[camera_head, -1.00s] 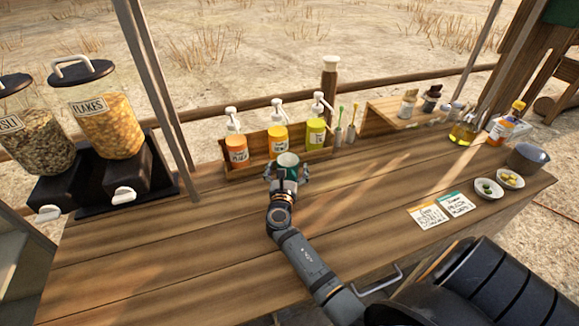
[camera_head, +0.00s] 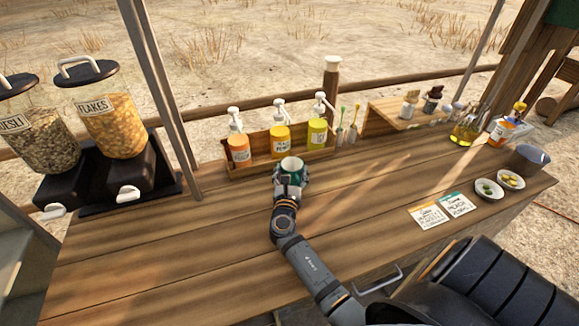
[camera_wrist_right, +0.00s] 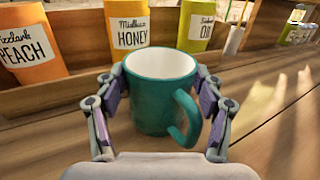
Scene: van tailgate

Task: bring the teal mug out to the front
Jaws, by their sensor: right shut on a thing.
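The teal mug (camera_head: 292,165) with a white inside is upright on the wooden counter, just in front of the bottle rack. In the right wrist view the mug (camera_wrist_right: 150,95) sits between both fingers, its handle towards me and to the right. My right gripper (camera_head: 291,175) is shut on the mug, a finger at each side; it also shows in the right wrist view (camera_wrist_right: 160,108). I cannot tell whether the mug's base touches the counter. My left gripper is not in view.
Pump bottles of peach (camera_head: 239,148), honey (camera_head: 280,140) and oil (camera_head: 317,132) stand in the wooden rack behind the mug. Dispensers (camera_head: 113,125) stand at left. Two cards (camera_head: 428,215) and small bowls (camera_head: 488,189) lie at right. The counter in front is mostly clear.

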